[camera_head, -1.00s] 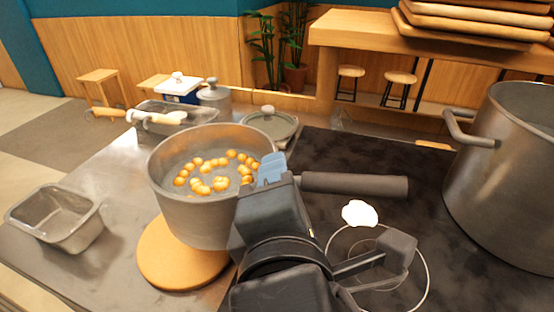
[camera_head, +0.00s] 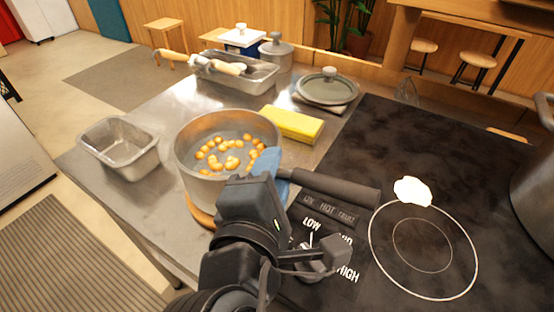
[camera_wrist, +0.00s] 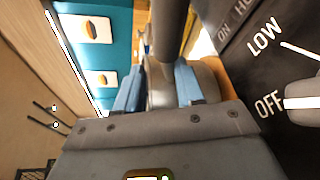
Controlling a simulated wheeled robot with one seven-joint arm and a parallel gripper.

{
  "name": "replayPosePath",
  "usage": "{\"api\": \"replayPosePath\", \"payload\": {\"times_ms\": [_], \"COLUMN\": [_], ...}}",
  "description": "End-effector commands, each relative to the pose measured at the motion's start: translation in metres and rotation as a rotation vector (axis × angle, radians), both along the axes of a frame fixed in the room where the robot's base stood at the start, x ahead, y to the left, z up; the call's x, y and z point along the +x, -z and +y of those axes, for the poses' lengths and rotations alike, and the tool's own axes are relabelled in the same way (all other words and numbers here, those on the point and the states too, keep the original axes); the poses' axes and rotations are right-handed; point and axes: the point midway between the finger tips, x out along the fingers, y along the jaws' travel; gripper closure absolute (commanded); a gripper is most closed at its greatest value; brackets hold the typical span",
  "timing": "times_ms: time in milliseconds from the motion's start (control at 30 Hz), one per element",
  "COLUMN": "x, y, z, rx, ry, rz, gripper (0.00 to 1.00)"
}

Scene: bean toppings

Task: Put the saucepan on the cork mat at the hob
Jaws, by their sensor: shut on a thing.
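The grey saucepan (camera_head: 192,160) holds several orange-brown round pieces in liquid and looks about level. Its dark handle (camera_head: 335,188) points right, over the hob's edge. My gripper (camera_head: 272,163) is shut on the handle close to the pan wall, its blue fingertips showing. In the wrist view the handle (camera_wrist: 173,28) runs up between the blue fingers of my gripper (camera_wrist: 160,85). The cork mat (camera_head: 198,214) lies under the saucepan, with only its near left edge showing. The pan hides the rest, and I cannot tell whether its base touches the mat.
The black hob (camera_head: 400,150) is at right, with a white patch (camera_head: 413,191) by its ring and a large pot (camera_head: 535,185) beyond. An empty metal tin (camera_head: 120,148) is at left.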

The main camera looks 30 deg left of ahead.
Motion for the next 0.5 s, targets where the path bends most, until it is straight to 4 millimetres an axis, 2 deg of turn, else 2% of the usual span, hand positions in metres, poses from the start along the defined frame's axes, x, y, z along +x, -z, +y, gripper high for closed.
{"api": "replayPosePath", "payload": {"times_ms": [100,300,333,500], "x": [0.0006,0.0007,0.0003,0.0003], "y": [0.0073,0.0077,0.0117,0.0113], "z": [-0.0008,-0.0006,-0.0005,-0.0006], "rx": [0.004,0.004,-0.001,0.000], "ry": [0.001,0.000,0.001,0.001], "rz": [-0.007,-0.007,0.000,0.000], "gripper": [1.00,1.00,0.61,0.44]}}
